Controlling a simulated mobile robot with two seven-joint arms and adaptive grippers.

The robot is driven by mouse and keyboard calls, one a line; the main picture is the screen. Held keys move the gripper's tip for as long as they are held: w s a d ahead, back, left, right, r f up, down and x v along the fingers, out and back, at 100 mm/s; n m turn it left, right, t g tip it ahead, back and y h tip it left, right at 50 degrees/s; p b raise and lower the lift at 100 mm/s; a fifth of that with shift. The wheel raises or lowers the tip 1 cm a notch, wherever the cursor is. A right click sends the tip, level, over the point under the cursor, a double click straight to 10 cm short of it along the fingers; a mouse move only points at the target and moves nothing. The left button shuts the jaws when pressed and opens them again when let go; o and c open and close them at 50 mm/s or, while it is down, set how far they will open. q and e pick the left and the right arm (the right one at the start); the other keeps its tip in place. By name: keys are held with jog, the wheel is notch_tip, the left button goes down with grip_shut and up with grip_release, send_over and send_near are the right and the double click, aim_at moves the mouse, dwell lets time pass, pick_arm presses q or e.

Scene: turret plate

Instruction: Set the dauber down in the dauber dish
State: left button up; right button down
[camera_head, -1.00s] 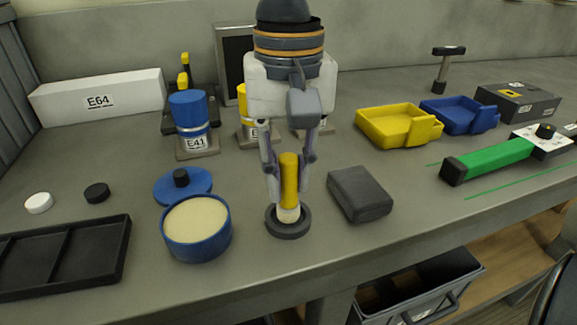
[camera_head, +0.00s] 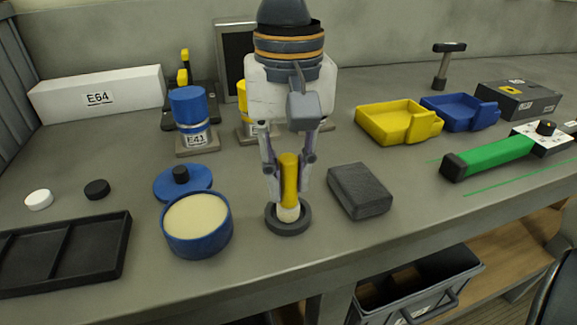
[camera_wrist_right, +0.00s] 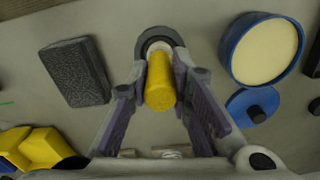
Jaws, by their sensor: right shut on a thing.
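The dauber (camera_head: 289,181) has a yellow handle and a pale tip, and stands upright with its tip down. The dauber dish (camera_head: 288,226) is a small round dark dish on the bench. The tip is inside the dish's rim; whether it touches the bottom I cannot tell. My right gripper (camera_head: 288,181) comes down from above and is shut on the dauber's handle. The wrist view shows the yellow handle (camera_wrist_right: 160,85) between the fingers and the dark dish rim (camera_wrist_right: 144,42) beyond it. My left gripper is not in view.
A blue tub with cream filling (camera_head: 197,222) stands close left of the dish, its blue lid (camera_head: 196,187) behind. A dark grey block (camera_head: 360,191) lies close right. A black tray (camera_head: 85,252) is at the left. The bench's front edge is near.

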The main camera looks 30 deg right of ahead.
jog(key=c, duration=1.4)
grip_release()
jog(key=shift+o, duration=0.2)
jog(key=shift+r, duration=0.1)
notch_tip(320, 180, up, 12)
jog(key=shift+f, duration=0.1)
